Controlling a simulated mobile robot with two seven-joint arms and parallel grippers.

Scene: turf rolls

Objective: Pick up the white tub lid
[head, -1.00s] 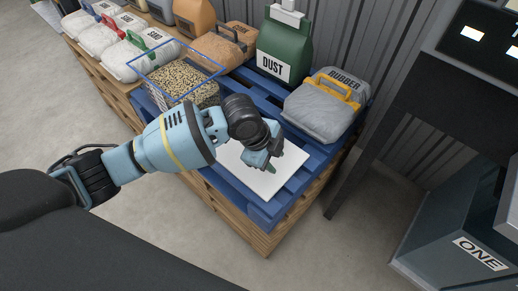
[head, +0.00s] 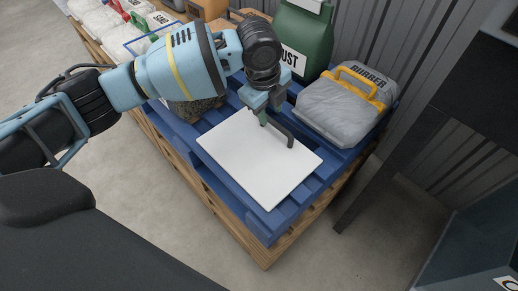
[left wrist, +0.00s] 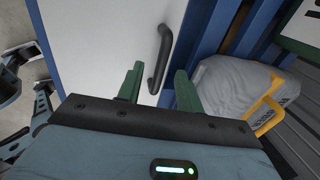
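The white tub lid (head: 255,165) is a flat square panel lying on the blue pallet, with a dark grey bar handle (head: 291,140) near its far right edge. In the left wrist view the lid (left wrist: 100,45) fills the upper left, and the handle (left wrist: 163,50) stands up from it. My left gripper (head: 268,112) is over the far edge of the lid, at one end of the handle. Its two green fingers (left wrist: 160,84) are apart, and the handle's near end shows between them, with nothing gripped. My right gripper does not show.
A grey bag marked RUBBER (head: 346,108) with a yellow handle lies close right of the lid. A green DUST container (head: 308,35) stands behind my left gripper. A dark post (head: 385,170) stands at the right.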

